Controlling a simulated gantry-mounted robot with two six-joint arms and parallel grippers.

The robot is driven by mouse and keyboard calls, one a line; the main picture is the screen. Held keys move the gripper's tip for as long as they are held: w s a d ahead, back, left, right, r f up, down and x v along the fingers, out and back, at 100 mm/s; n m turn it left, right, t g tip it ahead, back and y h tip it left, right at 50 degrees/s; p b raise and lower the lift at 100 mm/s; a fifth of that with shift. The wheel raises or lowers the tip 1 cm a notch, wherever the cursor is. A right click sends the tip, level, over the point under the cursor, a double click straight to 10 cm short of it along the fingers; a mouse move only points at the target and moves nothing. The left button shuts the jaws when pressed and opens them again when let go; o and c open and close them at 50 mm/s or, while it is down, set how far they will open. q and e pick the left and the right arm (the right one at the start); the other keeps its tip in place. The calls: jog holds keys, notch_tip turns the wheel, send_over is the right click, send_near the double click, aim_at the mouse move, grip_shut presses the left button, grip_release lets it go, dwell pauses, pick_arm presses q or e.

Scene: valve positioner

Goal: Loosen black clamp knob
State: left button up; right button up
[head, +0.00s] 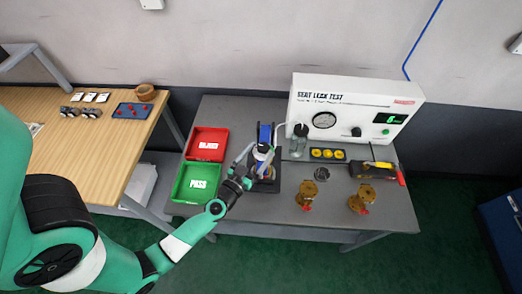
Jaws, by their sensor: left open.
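A clamp fixture with a blue upright (265,132) stands on a dark base plate (271,185) on the grey table. A valve seems to be held in it, but it is small and partly covered. My left gripper (254,164) is open at the left and front side of the fixture, its fingers close to the held part. I cannot tell whether they touch anything. The black clamp knob cannot be made out; my gripper or the fixture may hide it. My right gripper is not in view.
A red tray (208,132) and a green tray (178,184) lie left of the fixture. A white leak-test box (350,100) stands behind. Two brass valves (308,193) (361,199) stand at right, near a yellow-black tool (372,170). A wooden bench (70,165) is at left.

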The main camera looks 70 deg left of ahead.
pick_arm(q)
jog(key=shift+x, duration=0.75)
jog(key=shift+c, duration=0.3)
grip_shut()
